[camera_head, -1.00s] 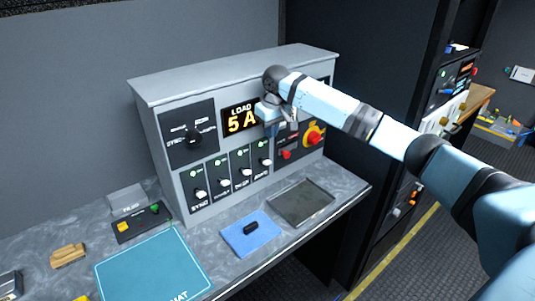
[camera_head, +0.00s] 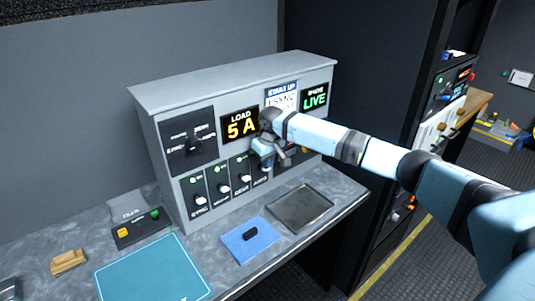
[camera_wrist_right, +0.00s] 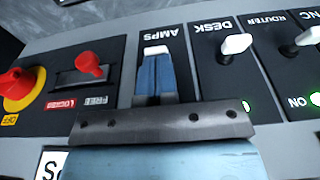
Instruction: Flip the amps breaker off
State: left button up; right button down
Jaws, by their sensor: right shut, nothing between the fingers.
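The AMPS breaker is the rightmost of a row of breakers on the grey console. In the right wrist view, which is upside down, its white lever tip (camera_wrist_right: 156,50) shows just beyond my fingertips, beside the AMPS label (camera_wrist_right: 163,32). My right gripper (camera_wrist_right: 157,76) is shut, with its blue fingers together over the breaker's slot. I cannot tell whether they touch the lever. The AMPS light is hidden behind the gripper. In the head view my right gripper (camera_head: 266,160) covers most of this breaker. The load display (camera_head: 240,125) reads 5 A. My left gripper is not in view.
The DESK lever (camera_wrist_right: 236,43) is close beside the gripper, its green light on. On the other side are a red switch (camera_wrist_right: 90,64) and a red knob (camera_wrist_right: 17,84) on yellow.

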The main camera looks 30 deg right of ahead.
jog(key=shift+s+f+t+p, duration=0.4)
jog(key=shift+t+p, duration=0.3)
jog(key=shift+t, duration=0.2)
jog(key=t, duration=0.1)
jog(key=f+t, duration=0.1)
jog(key=t, duration=0.1)
jog(key=shift+s+f+p, duration=0.15)
jog(key=shift+s+p, duration=0.2)
jog(key=shift+p, duration=0.05)
dwell(0.3)
jog(key=shift+r+p, duration=0.8)
jog(key=shift+p, duration=0.3)
